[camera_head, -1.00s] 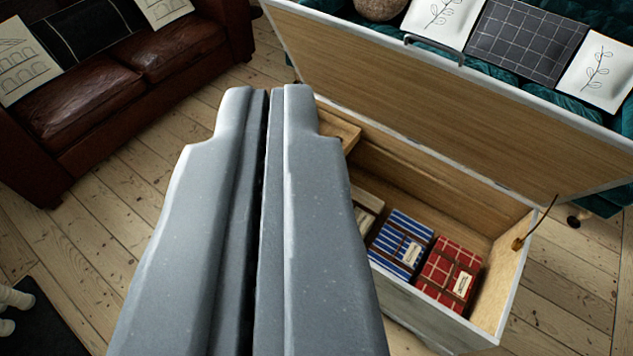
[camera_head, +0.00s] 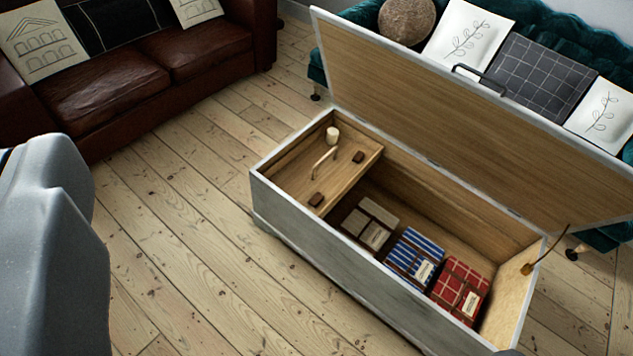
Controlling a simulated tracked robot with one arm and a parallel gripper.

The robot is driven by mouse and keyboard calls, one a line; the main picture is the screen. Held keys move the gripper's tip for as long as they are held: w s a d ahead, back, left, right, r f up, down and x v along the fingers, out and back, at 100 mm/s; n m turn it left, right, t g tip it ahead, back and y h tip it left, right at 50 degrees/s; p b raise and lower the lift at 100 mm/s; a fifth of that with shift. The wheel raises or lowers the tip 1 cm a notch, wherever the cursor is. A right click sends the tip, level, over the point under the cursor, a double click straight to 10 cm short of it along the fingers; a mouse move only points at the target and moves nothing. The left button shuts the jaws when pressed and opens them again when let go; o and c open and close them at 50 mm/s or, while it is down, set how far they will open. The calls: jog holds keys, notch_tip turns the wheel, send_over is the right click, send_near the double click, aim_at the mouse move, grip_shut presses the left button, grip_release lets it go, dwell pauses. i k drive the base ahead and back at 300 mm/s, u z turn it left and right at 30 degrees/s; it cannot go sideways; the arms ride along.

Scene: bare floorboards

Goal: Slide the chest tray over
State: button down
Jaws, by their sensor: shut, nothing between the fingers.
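The open wooden chest (camera_head: 318,247) stands right of centre, its lid raised and leaning back. The wooden tray (camera_head: 300,180) sits inside at the chest's left end, near the rim. A pale bar-like handle (camera_head: 323,161), a cream cylinder (camera_head: 332,135) and two small dark blocks (camera_head: 358,157) (camera_head: 316,199) show on it. Right of the tray the lower compartment is uncovered. My grey gripper (camera_head: 22,165) is at the left edge, partly cut off, apart from chest and tray in the picture. Its fingers are together with nothing between them.
Brown-grey, blue-striped and red-checked bundles (camera_head: 369,226) (camera_head: 414,258) (camera_head: 461,291) lie on the chest floor. The raised lid (camera_head: 440,130) blocks the rear. A thin stay (camera_head: 548,250) is at the right end. A brown sofa (camera_head: 170,75) and teal sofa (camera_head: 535,30) stand behind. Floorboards left of the chest are clear.

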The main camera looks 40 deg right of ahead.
aim_at(325, 163)
jog(key=u, duration=0.05)
jog(key=i, duration=1.85)
jog(key=z, duration=2.4)
jog(key=i, duration=0.5)
jog(key=u, duration=0.2)
jog(key=k, duration=0.5)
jog(key=z, duration=0.15)
